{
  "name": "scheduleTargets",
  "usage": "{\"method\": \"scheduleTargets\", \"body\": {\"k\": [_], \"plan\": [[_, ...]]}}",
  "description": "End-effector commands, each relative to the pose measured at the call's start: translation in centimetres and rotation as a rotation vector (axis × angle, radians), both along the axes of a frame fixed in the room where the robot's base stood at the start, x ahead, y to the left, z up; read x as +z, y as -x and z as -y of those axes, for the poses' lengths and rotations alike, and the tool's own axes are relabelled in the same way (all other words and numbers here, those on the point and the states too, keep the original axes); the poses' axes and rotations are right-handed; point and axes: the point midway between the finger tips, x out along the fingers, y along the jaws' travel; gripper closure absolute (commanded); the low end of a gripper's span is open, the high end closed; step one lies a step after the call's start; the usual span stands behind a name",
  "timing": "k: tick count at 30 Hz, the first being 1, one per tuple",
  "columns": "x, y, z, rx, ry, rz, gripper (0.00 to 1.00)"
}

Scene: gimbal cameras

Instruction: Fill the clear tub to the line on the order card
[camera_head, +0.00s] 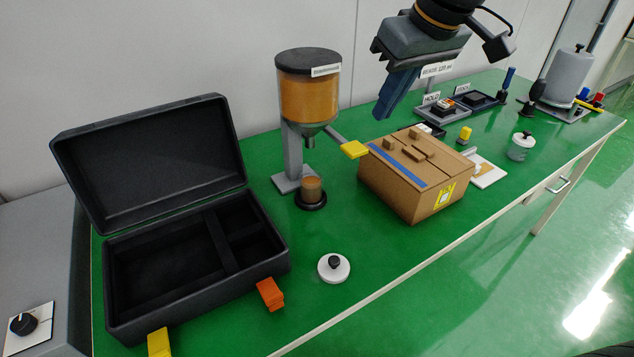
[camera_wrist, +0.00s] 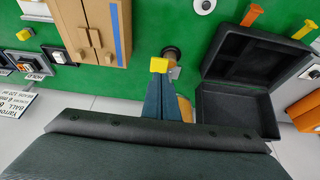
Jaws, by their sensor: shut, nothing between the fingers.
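A dispenser (camera_head: 309,95) with a dark cap and amber contents stands at the table's back, with a yellow-ended lever (camera_head: 354,149) sticking out to the right. The clear tub (camera_head: 312,190) stands on a dark round base under the spout and holds some amber contents; I cannot make out a fill line. A white card (camera_head: 437,70) behind my gripper shows small text, apparently ending in "120 ml". My gripper (camera_head: 385,114) is shut and empty, above and right of the lever. In the wrist view its fingers (camera_wrist: 162,100) point towards the yellow lever end (camera_wrist: 159,65); contact cannot be told.
A cardboard box (camera_head: 415,175) stands right of the lever. An open black case (camera_head: 190,240) fills the left. A white lid (camera_head: 334,267) lies at the front edge. A lidded jar (camera_head: 519,147) and labelled trays (camera_head: 445,112) are farther right.

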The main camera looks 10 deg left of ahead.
Motion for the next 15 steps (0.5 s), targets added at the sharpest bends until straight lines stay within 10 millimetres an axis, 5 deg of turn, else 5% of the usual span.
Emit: {"method": "scheduleTargets", "body": {"k": [5, 15], "plan": [[0.2, -0.1, -0.1, 0.000, 0.001, -0.003, 1.00], [3.8, -2.3, -1.7, 0.003, 0.053, -0.070, 1.00]]}}
